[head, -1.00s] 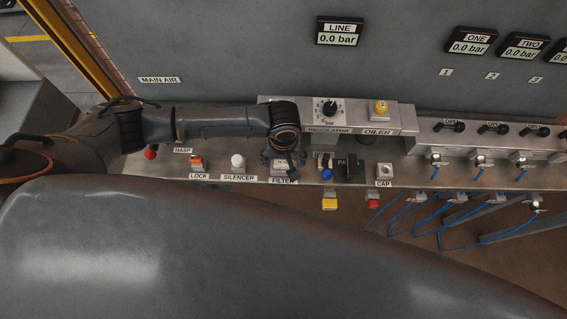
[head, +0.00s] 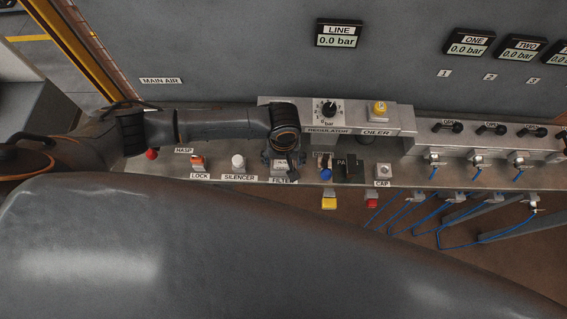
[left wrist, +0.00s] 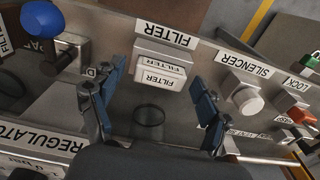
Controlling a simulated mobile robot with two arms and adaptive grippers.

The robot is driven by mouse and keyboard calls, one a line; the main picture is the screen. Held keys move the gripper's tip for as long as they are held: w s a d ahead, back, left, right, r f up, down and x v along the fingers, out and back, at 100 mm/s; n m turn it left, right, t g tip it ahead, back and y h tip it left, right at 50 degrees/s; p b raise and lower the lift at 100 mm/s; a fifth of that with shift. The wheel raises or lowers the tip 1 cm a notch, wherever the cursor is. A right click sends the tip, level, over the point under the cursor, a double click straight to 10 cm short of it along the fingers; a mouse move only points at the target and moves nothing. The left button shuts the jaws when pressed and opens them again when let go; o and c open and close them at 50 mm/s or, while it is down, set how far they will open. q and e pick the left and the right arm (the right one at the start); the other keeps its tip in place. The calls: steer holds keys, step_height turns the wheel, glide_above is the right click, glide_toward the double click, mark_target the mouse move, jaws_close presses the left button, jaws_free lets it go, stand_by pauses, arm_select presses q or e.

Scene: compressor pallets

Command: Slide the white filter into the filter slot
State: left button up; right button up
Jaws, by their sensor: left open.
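My left gripper (head: 279,171) is at the FILTER plate on the bench. It is open, with its two blue fingers on either side in the left wrist view (left wrist: 157,105). Ahead of and between the fingers is a pale block with FILTER lettering, the filter (left wrist: 158,66); the fingers are apart from it. In the head view the filter (head: 280,162) is partly hidden by the gripper. A dark ring (left wrist: 149,112) shows on the metal surface between the fingers. I cannot clearly make out the filter slot. My right gripper is not in view.
A white silencer knob (head: 238,161) and an orange lock (head: 197,161) stand to the left. A blue knob (head: 326,174) and dark lever (head: 349,168) stand close on the right. The regulator housing (head: 305,115) rises behind. Blue hoses (head: 460,243) hang at the right.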

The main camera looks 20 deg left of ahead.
mark_target(284, 163)
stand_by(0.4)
arm_select(q)
steer(key=c, duration=1.6)
steer(key=shift+r+p, duration=2.1)
steer(key=shift+p, duration=0.55)
steer(key=shift+s+r, duration=0.1)
steer(key=shift+r, duration=0.8)
steer(key=shift+r, duration=0.3)
